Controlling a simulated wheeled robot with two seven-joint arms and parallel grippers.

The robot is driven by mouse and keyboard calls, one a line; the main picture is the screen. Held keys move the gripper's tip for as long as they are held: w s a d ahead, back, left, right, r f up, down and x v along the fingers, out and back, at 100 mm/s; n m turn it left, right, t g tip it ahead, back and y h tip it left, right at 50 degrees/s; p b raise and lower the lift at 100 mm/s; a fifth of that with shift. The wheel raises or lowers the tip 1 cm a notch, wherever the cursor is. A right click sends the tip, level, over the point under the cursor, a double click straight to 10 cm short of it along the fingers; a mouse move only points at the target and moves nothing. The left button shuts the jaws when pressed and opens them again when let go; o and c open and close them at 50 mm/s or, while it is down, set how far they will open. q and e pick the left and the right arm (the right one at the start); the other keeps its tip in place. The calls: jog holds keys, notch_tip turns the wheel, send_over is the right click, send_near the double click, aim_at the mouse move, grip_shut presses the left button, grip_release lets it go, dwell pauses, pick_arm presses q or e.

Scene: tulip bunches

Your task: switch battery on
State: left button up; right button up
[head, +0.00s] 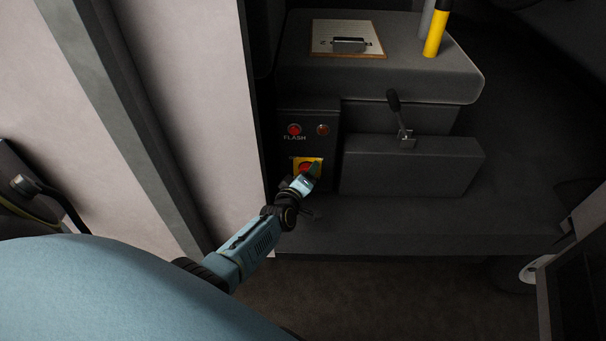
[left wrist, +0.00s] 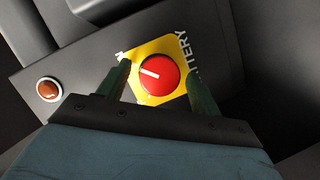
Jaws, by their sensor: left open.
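The battery switch is a red round knob (left wrist: 159,74) on a yellow plate (left wrist: 180,47) with white lettering ending in "TTERY", in the left wrist view. A white mark runs across the knob. In the head view the knob (head: 306,168) sits low on a dark panel, partly hidden by my gripper. My left gripper (left wrist: 159,85) is open, with one green finger on each side of the knob. I cannot tell whether the fingers touch it. In the head view the left gripper (head: 308,178) is in front of the yellow plate. My right gripper is not in view.
Above the switch are a red "FLASH" button (head: 294,130) and an orange-red indicator (head: 323,130). A black lever (head: 396,105) stands to the right over a dark box (head: 410,168). A pale wall panel (head: 190,100) stands close on the left. A yellow and black post (head: 436,32) is at the back.

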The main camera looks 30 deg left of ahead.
pick_arm(q)
jog(key=p+v, duration=0.4)
jog(key=v, duration=0.9)
jog(key=shift+s, duration=0.2)
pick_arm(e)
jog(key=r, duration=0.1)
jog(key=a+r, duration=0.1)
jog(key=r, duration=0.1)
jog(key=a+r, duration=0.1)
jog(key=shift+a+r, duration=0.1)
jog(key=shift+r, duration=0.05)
pick_arm(q)
jog(key=s+d+f+m+g+h, duration=0.2)
jog(key=s+d+f+m+g, duration=0.15)
jog(key=s+f, duration=0.45)
jog(key=s+d+f+m+g+h, duration=0.25)
jog(key=s+f+m, duration=0.3)
jog(key=f, duration=0.55)
jog(key=s+f+m+g, duration=0.3)
jog(key=s+f+g, duration=0.1)
jog(key=s, duration=0.9)
jog(key=s+f+m+g, duration=0.4)
jog(key=s+f, duration=0.2)
jog(key=s, duration=0.7)
jog(key=shift+d+m+y, duration=0.3)
jog(key=shift+d+y, duration=0.15)
